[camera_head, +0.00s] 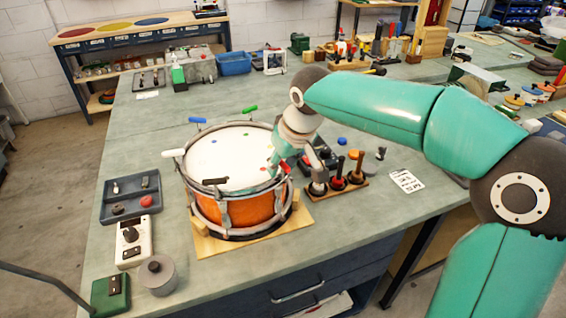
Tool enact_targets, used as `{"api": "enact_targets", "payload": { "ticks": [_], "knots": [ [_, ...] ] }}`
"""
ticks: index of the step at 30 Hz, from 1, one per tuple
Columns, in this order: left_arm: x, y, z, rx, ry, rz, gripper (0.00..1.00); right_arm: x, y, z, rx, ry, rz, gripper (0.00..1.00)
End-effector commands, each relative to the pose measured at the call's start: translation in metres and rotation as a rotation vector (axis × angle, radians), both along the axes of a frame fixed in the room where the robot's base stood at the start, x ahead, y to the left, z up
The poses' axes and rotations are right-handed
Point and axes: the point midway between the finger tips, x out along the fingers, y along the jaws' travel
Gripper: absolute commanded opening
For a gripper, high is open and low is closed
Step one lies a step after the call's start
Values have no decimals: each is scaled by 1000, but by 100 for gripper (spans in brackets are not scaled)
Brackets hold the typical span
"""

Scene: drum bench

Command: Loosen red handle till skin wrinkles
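The drum (240,210) has an orange shell, metal hoops and a white skin (222,152) with small coloured dots. It stands on a wooden board (208,245). Coloured handles sit around its rim: blue (197,120), green (250,108), white (172,153) and black (215,181). A red handle (287,167) shows in part at the right rim. My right gripper (277,168) points down at the right rim, right by the red handle, and partly hides it. I cannot tell whether its fingers touch or enclose the handle. No wrinkles are visible in the skin. My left gripper is not in view.
A rack with knobbed tools (337,183) stands close right of the drum, beside a white card (406,180). Left of the drum are a dark tray (130,196), a white device (133,243) and a grey cylinder (157,275). The bench behind the drum is fairly clear.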

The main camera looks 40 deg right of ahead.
Motion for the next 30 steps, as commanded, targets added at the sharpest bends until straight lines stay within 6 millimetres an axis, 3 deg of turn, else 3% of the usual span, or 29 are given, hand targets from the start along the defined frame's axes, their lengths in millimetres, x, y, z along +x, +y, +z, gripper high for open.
{"api": "enact_targets", "payload": {
  "ticks": [7, 21, 30],
  "knots": [
    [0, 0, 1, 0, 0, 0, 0, -4, 0, 12, 0, -3, -1, 38],
    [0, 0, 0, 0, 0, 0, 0, -37, 1, 91, 1, -4, 0, 38],
    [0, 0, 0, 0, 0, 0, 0, -46, 1, 110, 0, -1, 0, 38]
  ]
}}
